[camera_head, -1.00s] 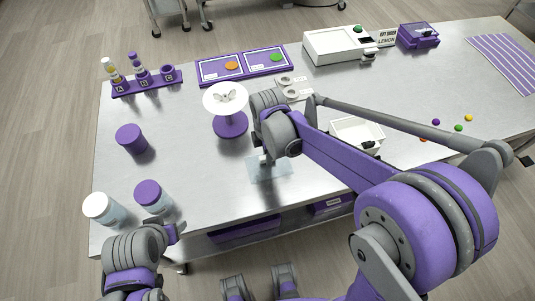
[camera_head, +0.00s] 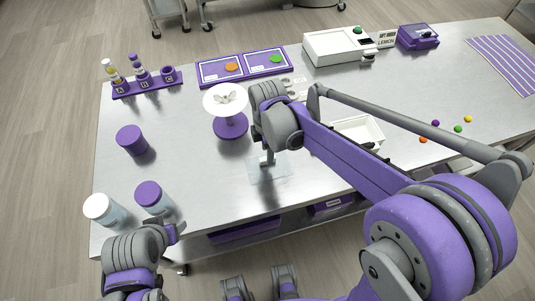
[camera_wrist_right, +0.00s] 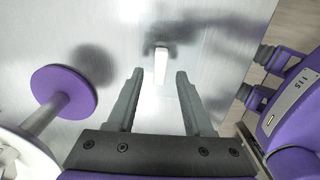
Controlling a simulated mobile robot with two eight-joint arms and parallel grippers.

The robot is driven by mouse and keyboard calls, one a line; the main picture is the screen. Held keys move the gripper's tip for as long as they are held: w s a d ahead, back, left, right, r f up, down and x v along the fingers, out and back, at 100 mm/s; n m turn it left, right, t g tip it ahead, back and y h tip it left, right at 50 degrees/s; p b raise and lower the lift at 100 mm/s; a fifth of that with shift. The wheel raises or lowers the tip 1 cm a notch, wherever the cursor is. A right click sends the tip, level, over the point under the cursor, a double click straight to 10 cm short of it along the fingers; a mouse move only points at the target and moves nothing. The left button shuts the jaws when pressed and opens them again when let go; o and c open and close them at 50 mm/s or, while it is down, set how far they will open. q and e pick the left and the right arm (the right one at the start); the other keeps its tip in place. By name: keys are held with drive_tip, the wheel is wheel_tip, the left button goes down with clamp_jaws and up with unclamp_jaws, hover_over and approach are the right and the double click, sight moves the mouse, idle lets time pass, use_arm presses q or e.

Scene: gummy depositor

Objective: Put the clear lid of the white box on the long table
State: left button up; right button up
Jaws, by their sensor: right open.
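The clear lid (camera_head: 283,170) is a faint see-through square on the near middle of the long table (camera_head: 205,195). In the right wrist view only its pale handle (camera_wrist_right: 162,57) stands out, just beyond the fingertips; its pane is hardly visible. My right gripper (camera_wrist_right: 159,77) is open and empty, with both fingers apart and the handle ahead between them. In the head view it points down over the lid. The white box (camera_head: 371,128) is open-topped, to the right behind my right arm, which partly hides it. My left gripper (camera_head: 172,233) is at the table's front left edge, its fingers unclear.
A purple stand with a white dish (camera_head: 228,100) stands just left of my right gripper. A purple jar (camera_head: 131,140) and two lidded jars (camera_head: 150,196) (camera_head: 104,209) are on the left. Small coloured balls (camera_head: 457,129) lie at right. The table's front middle is clear.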

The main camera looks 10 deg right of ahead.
wheel_tip(320, 180, up, 9)
drive_tip(key=s+d+f+m+t, duration=0.2)
drive_tip(key=s+d+f+m, duration=0.1)
drive_tip(key=s+m, duration=0.5)
drive_tip(key=s+d+f+m+t, duration=0.3)
drive_tip(key=s+m, duration=0.5)
drive_tip(key=m, duration=0.2)
drive_tip(key=shift+s+d+f+p, duration=0.2)
drive_tip(key=shift+d+f+p, duration=0.1)
drive_tip(key=shift+d+p, duration=0.1)
